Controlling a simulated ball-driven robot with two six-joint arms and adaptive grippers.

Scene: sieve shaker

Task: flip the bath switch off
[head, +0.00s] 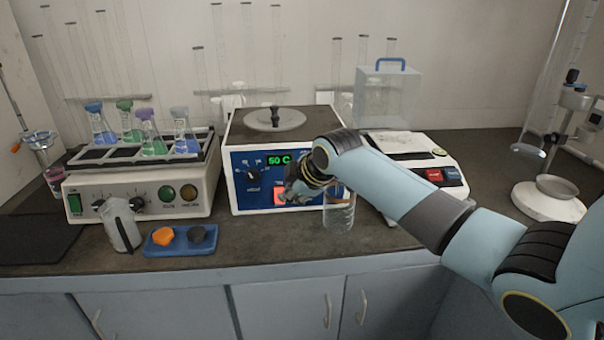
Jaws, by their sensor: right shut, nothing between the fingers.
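The water bath (243,195) stands at the middle of the bench, a white box with a blue front panel and a round lid on top. Its green display (279,160) reads 50 C and is lit. A black knob (254,175) is on the panel's left. The bath switch (280,198) glows red-orange low on the panel, partly covered by my gripper. My right gripper (292,196) is shut and empty, right at the front of the switch; I cannot tell whether it touches. My left gripper is not in view.
A clear glass beaker (339,215) stands just right of my gripper. A shaker with flasks (140,190) is on the left, with a white bottle (122,226) and a blue tray (180,248) in front. A balance (415,172) stands to the right, behind my arm.

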